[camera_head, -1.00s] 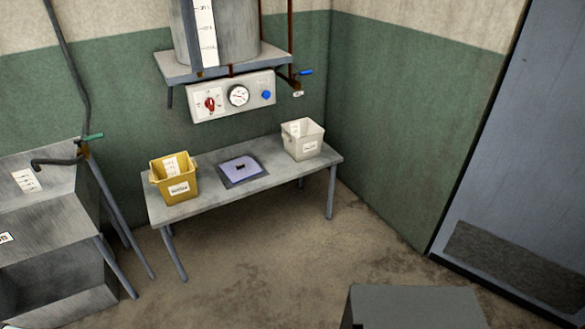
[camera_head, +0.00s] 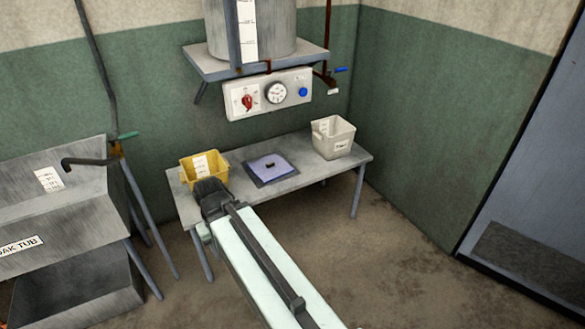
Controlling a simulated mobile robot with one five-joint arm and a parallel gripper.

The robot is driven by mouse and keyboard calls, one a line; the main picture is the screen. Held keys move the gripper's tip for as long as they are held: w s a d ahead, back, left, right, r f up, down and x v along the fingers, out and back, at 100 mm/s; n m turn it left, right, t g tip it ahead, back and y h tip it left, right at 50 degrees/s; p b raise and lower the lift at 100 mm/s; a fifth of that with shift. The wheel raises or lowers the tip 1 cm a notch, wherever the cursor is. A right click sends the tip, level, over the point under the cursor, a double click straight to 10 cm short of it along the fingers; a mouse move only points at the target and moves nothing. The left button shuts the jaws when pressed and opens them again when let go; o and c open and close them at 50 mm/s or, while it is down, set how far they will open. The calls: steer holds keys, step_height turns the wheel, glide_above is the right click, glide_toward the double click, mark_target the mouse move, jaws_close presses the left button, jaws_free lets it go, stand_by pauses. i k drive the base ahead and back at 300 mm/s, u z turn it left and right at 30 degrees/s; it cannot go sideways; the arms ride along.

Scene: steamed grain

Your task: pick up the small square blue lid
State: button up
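The small square blue lid (camera_head: 266,168), pale violet-blue with a dark handle in its middle, lies flat on a dark square mat (camera_head: 288,179) on the grey bench. It sits between a yellow tub and a pale tub. My arm reaches up from the bottom of the picture. My gripper (camera_head: 207,190) is at its far end, in front of the yellow tub and to the left of the lid, apart from it. The fingers are too small and dark to tell open from shut.
The yellow tub (camera_head: 190,171) stands at the bench's left, partly hidden by my gripper. The pale tub (camera_head: 333,139) stands at the right. A control panel (camera_head: 267,94) hangs above the grey bench (camera_head: 330,167). A soak tub (camera_head: 60,215) stands at the far left.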

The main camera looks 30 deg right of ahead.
mark_target(272, 167)
steer(key=z, duration=0.15)
steer(key=i, duration=1)
steer(key=u, duration=0.1)
